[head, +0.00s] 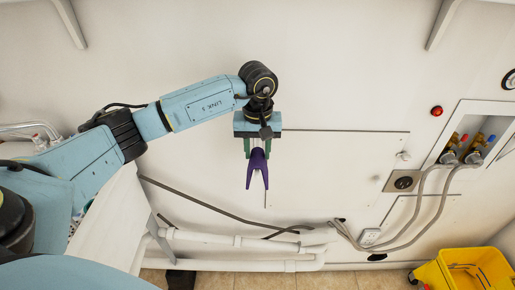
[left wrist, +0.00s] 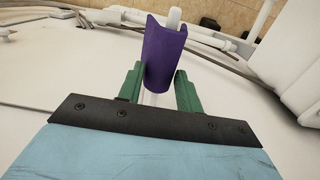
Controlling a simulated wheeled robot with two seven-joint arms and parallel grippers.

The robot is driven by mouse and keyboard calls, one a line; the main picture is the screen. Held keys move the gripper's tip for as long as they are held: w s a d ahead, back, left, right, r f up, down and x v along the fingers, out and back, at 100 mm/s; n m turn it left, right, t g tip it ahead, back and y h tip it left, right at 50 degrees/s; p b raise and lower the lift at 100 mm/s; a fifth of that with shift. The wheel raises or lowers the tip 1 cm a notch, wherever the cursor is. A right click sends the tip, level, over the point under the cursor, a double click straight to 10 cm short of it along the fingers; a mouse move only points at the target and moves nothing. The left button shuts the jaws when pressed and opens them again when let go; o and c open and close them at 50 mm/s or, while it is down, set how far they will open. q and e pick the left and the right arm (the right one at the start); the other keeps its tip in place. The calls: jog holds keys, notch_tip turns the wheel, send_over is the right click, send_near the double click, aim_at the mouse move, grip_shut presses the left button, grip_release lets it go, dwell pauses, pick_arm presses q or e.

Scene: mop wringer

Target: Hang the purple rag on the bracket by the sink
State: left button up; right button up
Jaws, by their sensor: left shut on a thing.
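The purple rag (head: 257,163) hangs folded in an upside-down V at my left gripper (head: 257,150), in front of the white wall. The left gripper's green fingers stand on both sides of the rag's near end, shut on it. In the left wrist view, the rag (left wrist: 166,55) lies beyond the green fingers (left wrist: 160,90). A white rod, likely the bracket (left wrist: 174,18), sticks out past the rag's far end, and a pale piece shows between the fingers. I cannot tell whether the rag rests on it. My right gripper is out of view.
The white sink (head: 108,235) is at lower left, with white drain pipes (head: 240,242) below. A yellow bucket (head: 468,270) stands at lower right. A recessed valve box (head: 478,130) with hoses is on the right wall. The wall right of the gripper is mostly clear.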

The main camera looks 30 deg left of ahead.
pick_arm(q)
jog(key=o, duration=1.1)
jog(key=shift+c, duration=0.2)
notch_tip(320, 180, up, 13)
jog(key=shift+r, duration=0.2)
